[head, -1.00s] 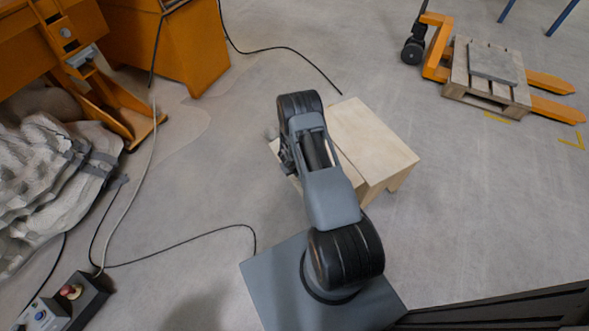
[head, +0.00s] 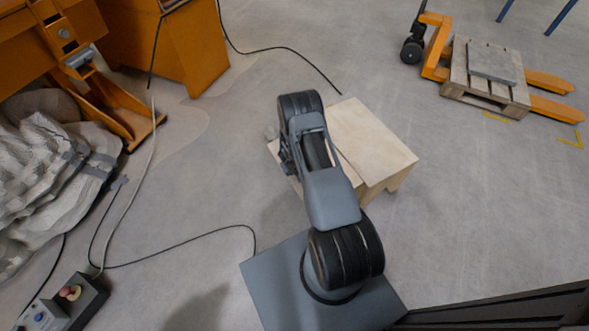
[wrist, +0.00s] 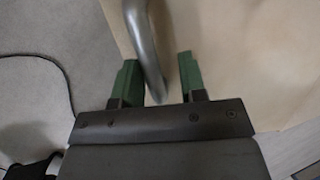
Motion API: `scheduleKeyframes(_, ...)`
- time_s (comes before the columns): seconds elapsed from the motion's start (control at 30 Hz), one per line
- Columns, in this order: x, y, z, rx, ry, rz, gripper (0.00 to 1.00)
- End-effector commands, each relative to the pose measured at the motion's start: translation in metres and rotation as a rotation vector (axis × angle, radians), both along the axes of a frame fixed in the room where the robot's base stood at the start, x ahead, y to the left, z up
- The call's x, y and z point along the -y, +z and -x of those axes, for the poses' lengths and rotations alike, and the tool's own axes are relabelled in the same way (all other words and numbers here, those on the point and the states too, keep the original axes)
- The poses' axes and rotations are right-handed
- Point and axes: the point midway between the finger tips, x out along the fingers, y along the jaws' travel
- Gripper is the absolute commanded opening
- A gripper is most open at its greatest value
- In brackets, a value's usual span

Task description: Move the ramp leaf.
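A pale wooden piece (head: 375,145) stands on the floor beyond my base, partly behind my arm. It has a flat top, a short leg at its right and a seam near my arm; I cannot tell which part is the ramp leaf. In the wrist view, a pale wooden surface (wrist: 245,60) fills the upper right. A curved grey metal bar, like a handle (wrist: 142,40), rises over it. My gripper (wrist: 159,75) is open, with green fingertips on either side of the bar's lower end. My arm hides the gripper in the head view.
An orange pallet truck with a wooden pallet (head: 458,80) stands at the upper right. Orange machinery (head: 185,50) and a crumpled grey-white sheet (head: 50,180) are at the left. A control box (head: 70,300) and cables lie on the floor. The floor right of the wood is clear.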

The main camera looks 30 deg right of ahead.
Motion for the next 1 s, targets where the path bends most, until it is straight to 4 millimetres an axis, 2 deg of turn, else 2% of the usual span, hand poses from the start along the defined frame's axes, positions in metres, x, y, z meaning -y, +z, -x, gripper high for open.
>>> scheduleKeyframes(0.07, -0.001, 0.001, -0.001, 0.002, 0.002, 0.002, 0.44)
scheduleKeyframes(0.3, -0.003, 0.001, -0.001, -0.001, 0.008, -0.001, 0.44)
scheduleKeyframes(0.43, -0.005, 0.010, 0.002, -0.001, 0.008, -0.002, 0.44)
scheduleKeyframes(0.8, -0.020, 0.080, 0.018, 0.001, 0.005, -0.001, 0.44)
scheduleKeyframes(1.0, -0.028, 0.110, 0.026, 0.001, 0.004, 0.000, 0.44)
